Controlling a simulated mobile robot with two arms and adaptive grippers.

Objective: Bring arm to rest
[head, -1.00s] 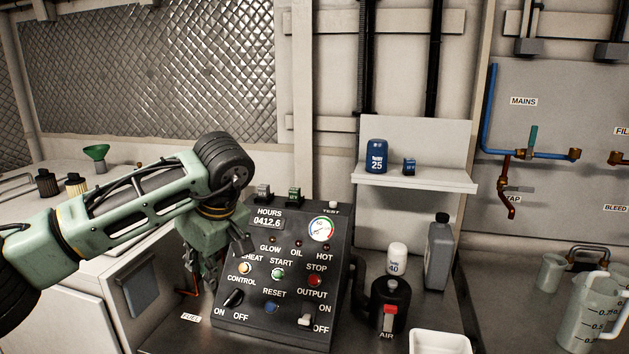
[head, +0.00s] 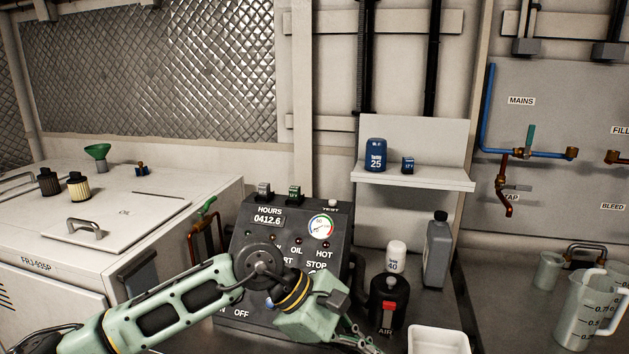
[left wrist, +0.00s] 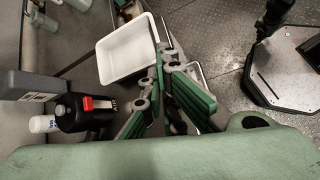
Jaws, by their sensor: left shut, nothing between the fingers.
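My left arm crosses the lower left of the head view, in front of the black control panel (head: 333,262). Its gripper (head: 362,343) hangs at the bottom edge, left of the white tray, with the fingertips partly cut off. In the left wrist view the left gripper (left wrist: 165,85) has its green fingers together with nothing between them, close beside the white tray (left wrist: 128,50). The arm hides the panel's lower left labels and buttons. My right gripper is not in view.
A black AIR canister (head: 389,303), a white 40 can (head: 396,258) and a grey bottle (head: 437,250) stand right of the panel. A clear measuring jug (head: 583,310) is at far right. The white cabinet (head: 150,235) is at left. Open floor (left wrist: 220,45) shows in the left wrist view.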

